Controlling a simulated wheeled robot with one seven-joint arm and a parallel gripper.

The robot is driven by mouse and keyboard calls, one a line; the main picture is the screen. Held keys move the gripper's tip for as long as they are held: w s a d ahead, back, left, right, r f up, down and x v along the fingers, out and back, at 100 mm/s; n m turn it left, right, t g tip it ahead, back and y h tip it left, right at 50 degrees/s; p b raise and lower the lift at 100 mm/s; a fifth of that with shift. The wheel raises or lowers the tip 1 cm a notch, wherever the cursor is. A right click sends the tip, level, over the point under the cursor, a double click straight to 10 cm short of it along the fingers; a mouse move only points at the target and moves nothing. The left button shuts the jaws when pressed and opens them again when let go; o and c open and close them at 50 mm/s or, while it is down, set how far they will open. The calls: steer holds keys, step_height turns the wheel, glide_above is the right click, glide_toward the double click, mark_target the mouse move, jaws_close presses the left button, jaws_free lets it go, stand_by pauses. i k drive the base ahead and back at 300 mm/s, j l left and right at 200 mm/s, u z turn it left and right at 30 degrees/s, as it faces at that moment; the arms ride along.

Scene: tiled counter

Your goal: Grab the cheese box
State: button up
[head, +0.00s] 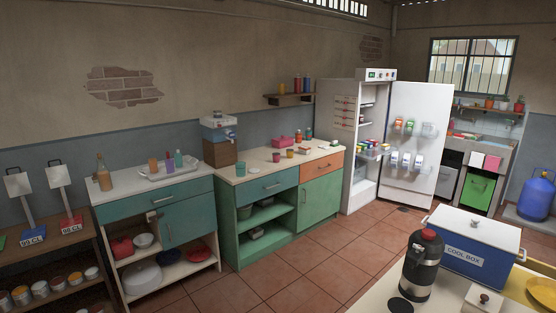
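No thing in the head view is clearly marked as a cheese box. A small white lidded box (474,298) with a dark knob sits on the near table at the lower right, partly cut off by the frame's bottom edge. A pink container (283,141) stands on the green counter. I cannot tell whether either is the cheese box. The white fridge (346,140) stands open, with small packs and jars on its door (414,140) and shelves, too small to identify. My gripper is not in view.
A blue cool box (478,262) and a dark flask with a red top (424,268) stand on the near table (378,293). A bottle and tray (168,171) stand on the teal cabinet. The tiled floor (320,245) between is clear. A blue gas cylinder (536,197) stands far right.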

mark_target(305, 151)
steer(key=i+j+u, duration=0.9)
steer(key=i+u, duration=0.2)
steer(key=i, duration=0.25)
steer(key=i+z, duration=0.25)
steer(key=i, duration=0.25)
steer(key=i+j+z, duration=0.25)
steer(key=i, duration=0.2)
steer(key=i+l+z, duration=0.2)
steer(key=i+z, duration=0.3)
steer(key=i+l+z, duration=0.1)
steer(key=i+z, duration=0.35)
steer(key=i+j+z, duration=0.1)
steer(key=i+z, duration=0.2)
steer(key=z, duration=0.2)
steer(key=i+z, duration=0.3)
steer(key=i, duration=1.25)
steer(key=i+u, duration=0.45)
steer(key=i+l+u, duration=0.1)
steer(key=i+u, duration=0.3)
steer(key=i+j+u, duration=0.1)
steer(key=u, duration=0.3)
steer(key=i+u, duration=0.25)
steer(key=u, duration=0.15)
steer(key=i+u, duration=0.2)
steer(key=u, duration=0.25)
steer(key=i+l+u, duration=0.15)
steer(key=u, duration=0.25)
